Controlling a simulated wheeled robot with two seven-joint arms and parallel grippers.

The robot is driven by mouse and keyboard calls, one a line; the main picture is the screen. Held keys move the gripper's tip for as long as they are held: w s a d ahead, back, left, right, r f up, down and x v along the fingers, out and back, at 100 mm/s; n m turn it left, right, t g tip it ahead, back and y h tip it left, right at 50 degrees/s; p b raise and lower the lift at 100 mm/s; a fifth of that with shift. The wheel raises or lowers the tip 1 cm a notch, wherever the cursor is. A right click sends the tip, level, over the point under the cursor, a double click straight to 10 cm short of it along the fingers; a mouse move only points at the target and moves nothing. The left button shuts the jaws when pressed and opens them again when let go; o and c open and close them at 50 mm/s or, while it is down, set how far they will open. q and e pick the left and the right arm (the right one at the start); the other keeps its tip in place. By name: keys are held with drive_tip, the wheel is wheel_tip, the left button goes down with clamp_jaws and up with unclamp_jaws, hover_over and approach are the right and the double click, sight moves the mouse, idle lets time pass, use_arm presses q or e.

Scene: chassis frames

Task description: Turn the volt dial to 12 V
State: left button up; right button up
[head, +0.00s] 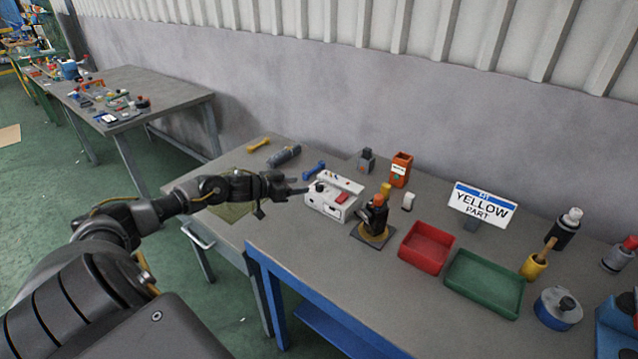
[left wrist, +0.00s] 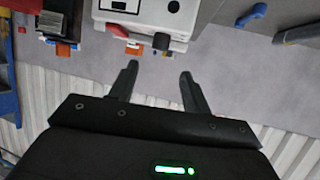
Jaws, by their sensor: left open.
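A white box (head: 325,208) with a red switch (head: 342,197) and a black knob (head: 320,187) on top stands on the near workbench. The knob is probably the volt dial; its markings are too small to read. In the left wrist view the box (left wrist: 140,27) is at the top, with the black knob (left wrist: 162,41) at its edge. My left gripper (head: 299,188) is at the left side of the box, near the knob. In the left wrist view its two fingers (left wrist: 159,70) are apart and empty, with the knob beyond the gap between the tips. My right gripper is not in view.
A dark device on a base (head: 374,232), a red tray (head: 426,248) and a green tray (head: 485,284) stand right of the box. Blue (head: 314,171) and yellow (head: 259,144) handled pieces lie behind it. A wall runs along the back.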

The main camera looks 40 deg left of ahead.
sight(319, 184)
use_arm(q)
drive_tip(key=p+x, duration=0.1)
drive_tip(key=x, duration=0.7)
drive_tip(key=shift+w+d+f, duration=0.1)
drive_tip(key=shift+w, duration=0.2)
drive_tip(key=shift+x, duration=0.8)
drive_tip(key=shift+f, duration=0.1)
